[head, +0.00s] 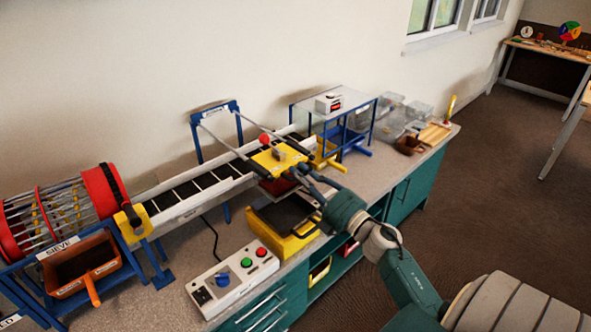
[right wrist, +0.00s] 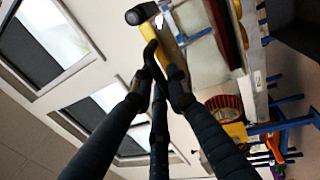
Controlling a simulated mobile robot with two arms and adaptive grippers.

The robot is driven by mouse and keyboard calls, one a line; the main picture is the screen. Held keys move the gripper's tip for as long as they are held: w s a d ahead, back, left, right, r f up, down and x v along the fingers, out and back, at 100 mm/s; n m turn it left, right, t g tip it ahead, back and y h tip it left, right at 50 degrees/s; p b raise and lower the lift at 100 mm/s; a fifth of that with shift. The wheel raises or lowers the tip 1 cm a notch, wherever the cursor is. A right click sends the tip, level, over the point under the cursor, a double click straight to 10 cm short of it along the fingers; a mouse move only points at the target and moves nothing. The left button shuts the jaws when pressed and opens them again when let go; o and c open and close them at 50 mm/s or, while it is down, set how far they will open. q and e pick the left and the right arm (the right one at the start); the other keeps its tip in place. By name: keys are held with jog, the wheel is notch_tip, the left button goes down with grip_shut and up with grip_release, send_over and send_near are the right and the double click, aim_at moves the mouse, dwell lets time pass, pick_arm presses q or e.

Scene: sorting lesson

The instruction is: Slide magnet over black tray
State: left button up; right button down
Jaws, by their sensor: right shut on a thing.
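The magnet carriage (head: 268,160) is a yellow plate with a red part under it. My right gripper (head: 300,172) is at the plate's right edge. In the right wrist view my gripper (right wrist: 157,65) is shut on a yellow part (right wrist: 151,53) of the carriage, with a black end piece beside it. The black tray (head: 283,214) lies in a yellow frame on the bench, in front of and below the carriage. The magnet's underside is hidden. My left gripper is not in view.
A belt conveyor (head: 180,192) leads left to a red sieve drum (head: 103,198). A control box (head: 234,279) with buttons stands in front. A brown bin (head: 80,262) sits at the left. A blue-framed stand (head: 331,112) and clear boxes (head: 389,103) stand behind my arm.

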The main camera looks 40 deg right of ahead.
jog(key=shift+a+f, duration=0.1)
jog(key=shift+f, duration=0.2)
jog(key=shift+s, duration=0.1)
jog(key=c, duration=1.8)
grip_release()
jog(key=shift+c, duration=0.2)
jog(key=shift+o, duration=0.6)
jog(key=shift+s+r, duration=0.2)
jog(key=shift+s, duration=0.05)
jog(key=s+d+f, duration=0.1)
jog(key=s+f, duration=0.1)
jog(key=s, duration=0.9)
jog(key=shift+s, duration=0.4)
jog(key=shift+f, duration=0.1)
